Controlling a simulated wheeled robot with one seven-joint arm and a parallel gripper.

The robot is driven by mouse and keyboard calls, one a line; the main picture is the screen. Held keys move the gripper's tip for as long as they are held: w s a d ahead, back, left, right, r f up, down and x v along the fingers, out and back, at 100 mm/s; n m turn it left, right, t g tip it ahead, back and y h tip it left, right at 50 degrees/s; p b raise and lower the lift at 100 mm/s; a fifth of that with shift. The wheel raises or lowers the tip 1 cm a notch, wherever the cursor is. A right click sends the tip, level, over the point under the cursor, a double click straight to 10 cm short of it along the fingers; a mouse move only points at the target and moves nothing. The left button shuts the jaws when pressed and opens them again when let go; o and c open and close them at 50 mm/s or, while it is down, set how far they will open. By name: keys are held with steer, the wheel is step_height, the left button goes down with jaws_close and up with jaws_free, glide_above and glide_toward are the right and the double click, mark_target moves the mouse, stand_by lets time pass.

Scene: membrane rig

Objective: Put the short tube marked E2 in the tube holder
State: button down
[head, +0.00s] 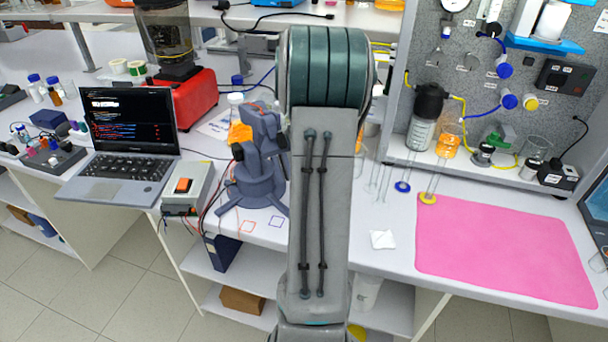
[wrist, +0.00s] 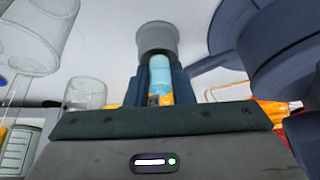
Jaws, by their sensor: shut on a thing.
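My gripper (wrist: 158,88) shows in the wrist view, its dark fingers closed around a short tube (wrist: 160,75). The tube has a light blue body and an orange part near the gripper. No E2 marking is readable. A grey cylindrical piece (wrist: 157,38) covers the tube's far end; I cannot tell whether it is a cap or the tube holder. In the head view my arm hides the gripper and the tube, and I cannot make out the tube holder there.
A blue-grey jointed device (head: 258,165) stands left of my arm; its dark rounded parts (wrist: 285,50) crowd the wrist view's right. Clear glassware (wrist: 30,35) is at the left. A pink mat (head: 505,248) lies right, with a white paper (head: 382,239) beside it. A laptop (head: 128,130) stands left.

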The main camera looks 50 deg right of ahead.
steer(key=c, duration=1.3)
jaws_free()
steer(key=shift+s+a+f+g+y, duration=0.15)
steer(key=shift+s+a+f, duration=0.15)
steer(key=shift+f, duration=0.35)
steer(key=shift+s+a+f+g+y, duration=0.15)
steer(key=shift+s+a+f, duration=0.1)
steer(key=shift+f, duration=0.35)
steer(key=shift+w+d+r, duration=0.15)
steer(key=shift+w+r, duration=0.1)
steer(key=shift+r, duration=0.15)
steer(key=shift+o, duration=0.7)
steer(key=r, duration=0.1)
steer(key=d+r, duration=0.1)
steer(key=w+d+r, duration=0.1)
steer(key=shift+r+b, duration=0.3)
steer(key=shift+b, duration=0.05)
steer(key=shift+s+d+r, duration=0.3)
steer(key=shift+s+r, duration=0.45)
steer(key=shift+r, duration=0.2)
steer(key=s+d+r, duration=0.2)
steer(key=s+r, duration=0.5)
steer(key=s, duration=0.3)
